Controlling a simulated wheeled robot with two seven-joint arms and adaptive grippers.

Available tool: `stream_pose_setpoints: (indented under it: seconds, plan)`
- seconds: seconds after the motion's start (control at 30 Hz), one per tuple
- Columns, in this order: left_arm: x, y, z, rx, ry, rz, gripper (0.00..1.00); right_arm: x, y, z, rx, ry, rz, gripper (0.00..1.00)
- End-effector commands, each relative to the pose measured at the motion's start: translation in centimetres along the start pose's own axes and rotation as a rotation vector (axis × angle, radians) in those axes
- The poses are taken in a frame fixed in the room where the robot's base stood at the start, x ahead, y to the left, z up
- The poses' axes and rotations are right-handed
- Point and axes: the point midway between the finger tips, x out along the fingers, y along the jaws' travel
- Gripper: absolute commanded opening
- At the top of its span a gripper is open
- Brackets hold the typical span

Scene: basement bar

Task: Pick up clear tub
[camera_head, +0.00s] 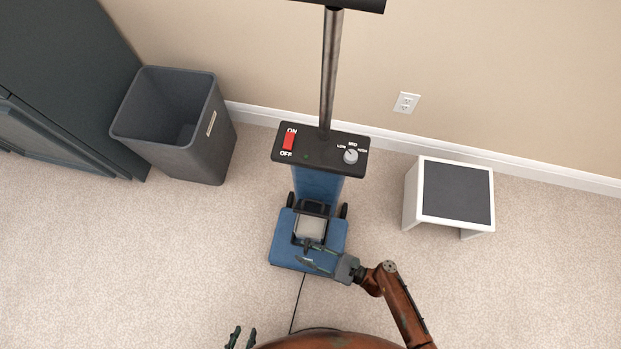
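A pale, see-through tub (310,228) sits in the front of a blue upright machine (283,246), under a dark, frame-like part. It looks like the clear tub. My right gripper (304,253) reaches in from the right, over the blue base at the tub's near edge. Its two fingers are apart with nothing seen between them. I cannot tell whether a finger touches the tub. My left gripper (242,336) shows only as fingertips at the bottom edge, apart and empty, well away from the tub.
The machine has a black control panel (320,155) and a tall metal pole (330,75). A dark bin (185,140) stands left, beside a dark cabinet (60,60). A white stool (411,196) with a dark top stands right. A cord (297,303) crosses the carpet.

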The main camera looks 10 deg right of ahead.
Motion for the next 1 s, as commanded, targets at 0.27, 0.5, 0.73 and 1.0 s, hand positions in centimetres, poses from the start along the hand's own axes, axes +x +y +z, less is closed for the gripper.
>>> stream_pose_setpoints:
  seconds: [0.27,0.5,0.73,1.0]
  plan:
    - [-0.07,0.02,0.14,0.004,0.012,0.004,0.3,0.54,-0.02,0.07,-0.001,0.001,-0.001,0.3]
    - [-0.07,0.0,0.15,0.004,0.011,0.003,0.3,0.53,-0.02,0.06,-0.001,0.001,0.0,0.16]
    - [-0.07,-0.02,0.16,0.004,0.011,0.003,0.3,0.52,-0.02,0.04,-0.001,0.001,-0.001,0.01]
    - [-0.07,-0.04,0.18,0.004,0.01,0.002,0.3,0.5,-0.02,0.03,-0.001,0.001,-0.001,0.0]
